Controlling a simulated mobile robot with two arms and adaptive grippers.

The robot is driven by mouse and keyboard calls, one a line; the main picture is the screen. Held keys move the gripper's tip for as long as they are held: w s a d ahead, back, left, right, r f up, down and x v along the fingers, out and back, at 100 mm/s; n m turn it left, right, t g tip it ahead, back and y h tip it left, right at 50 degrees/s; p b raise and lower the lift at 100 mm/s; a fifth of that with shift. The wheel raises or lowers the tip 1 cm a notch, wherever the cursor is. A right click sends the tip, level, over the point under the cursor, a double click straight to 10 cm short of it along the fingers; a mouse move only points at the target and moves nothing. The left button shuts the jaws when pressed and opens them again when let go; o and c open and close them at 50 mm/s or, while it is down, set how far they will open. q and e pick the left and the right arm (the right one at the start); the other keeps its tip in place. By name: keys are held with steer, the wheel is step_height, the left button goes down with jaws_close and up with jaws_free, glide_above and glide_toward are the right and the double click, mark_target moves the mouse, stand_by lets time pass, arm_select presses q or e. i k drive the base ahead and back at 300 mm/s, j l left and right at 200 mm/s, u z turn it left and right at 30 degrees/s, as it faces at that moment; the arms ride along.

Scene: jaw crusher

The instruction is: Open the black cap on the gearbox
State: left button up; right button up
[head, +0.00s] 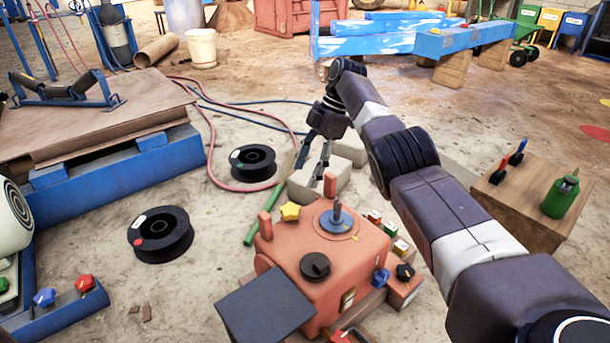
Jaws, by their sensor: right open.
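The gearbox (290,252) is an orange-red box at the bottom centre of the head view. The black cap (315,266) is a round dark knob on its top face, toward the front. It looks seated on the box; I cannot tell whether it is loose. My right gripper (314,168) is open and empty, pointing down beyond the far side of the gearbox, near some grey blocks. It is well apart from the black cap. My left gripper is not in view.
A yellow knob (290,211) and a blue disc with an upright stem (338,220) also sit on the gearbox top. A dark grey plate (268,307) is at its front left. Black spools (160,234) and hoses lie on the floor to the left. A wooden crate (518,209) stands right.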

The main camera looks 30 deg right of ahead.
mark_target(314, 266)
steer(key=k, duration=1)
